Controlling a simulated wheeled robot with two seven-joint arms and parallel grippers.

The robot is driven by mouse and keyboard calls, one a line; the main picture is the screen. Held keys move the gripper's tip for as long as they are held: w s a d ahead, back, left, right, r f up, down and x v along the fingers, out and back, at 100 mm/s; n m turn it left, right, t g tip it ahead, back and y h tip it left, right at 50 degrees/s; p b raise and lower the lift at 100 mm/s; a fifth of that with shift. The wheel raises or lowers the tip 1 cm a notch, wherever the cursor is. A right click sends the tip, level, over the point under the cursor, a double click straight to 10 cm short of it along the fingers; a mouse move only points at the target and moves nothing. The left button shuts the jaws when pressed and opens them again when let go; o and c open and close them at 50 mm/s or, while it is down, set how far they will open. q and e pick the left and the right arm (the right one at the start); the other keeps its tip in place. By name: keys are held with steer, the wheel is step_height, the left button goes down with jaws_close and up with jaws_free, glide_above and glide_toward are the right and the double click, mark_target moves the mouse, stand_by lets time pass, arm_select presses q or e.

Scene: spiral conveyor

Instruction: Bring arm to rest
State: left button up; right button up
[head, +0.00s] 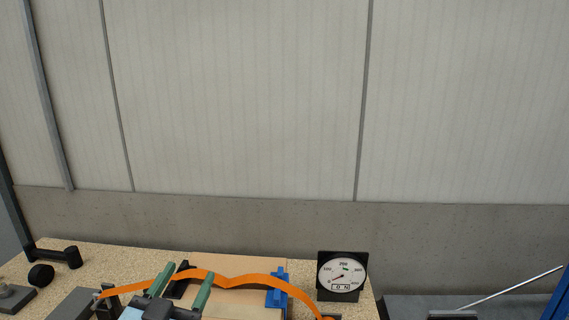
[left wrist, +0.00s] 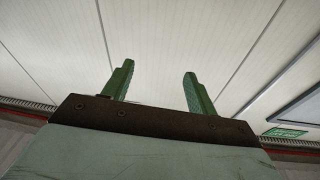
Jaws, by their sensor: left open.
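My left gripper (head: 182,286) shows at the bottom of the head view, its two green fingers apart with nothing seen between their tips. It overlaps the orange band (head: 250,280) and the wooden board (head: 235,265) in the picture; I cannot tell whether it touches them. In the left wrist view the same gripper (left wrist: 158,84) is open and empty, with panelled wall or ceiling surfaces beyond its fingers. Most of my left arm is below the head view's edge. My right gripper is not in view.
A speckled table (head: 110,258) holds a dial gauge (head: 342,276) at right, a blue bracket (head: 277,290) and black knobs (head: 41,275) at left. A thin metal rod (head: 510,287) slants at far right. A green sign (left wrist: 285,132) shows in the wrist view. The wall stands behind.

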arm_select(q)
steer(key=s+a+f+n+g+y, duration=0.3)
steer(key=s+a+f+g+y, duration=0.15)
steer(key=f, duration=0.45)
steer(key=s+f+m+g+h, duration=0.1)
steer(key=s+f+g, duration=0.4)
steer(key=s+f, duration=0.3)
steer(key=s+f+g, duration=0.5)
steer(key=s+g, duration=0.1)
steer(key=s, duration=0.5)
step_height(320, 180, down, 30)
steer(key=s+g+b, duration=0.2)
steer(key=s+b, duration=0.1)
steer(key=b, duration=0.2)
steer(key=s+a+f+m+b, duration=0.1)
steer(key=s+a+f+b, duration=0.2)
steer(key=s+f, duration=1.3)
step_height(320, 180, down, 3)
steer(key=shift+a+g+b, duration=0.2)
steer(key=shift+g+b, duration=0.15)
steer(key=shift+g, duration=0.1)
steer(key=shift+s, duration=0.15)
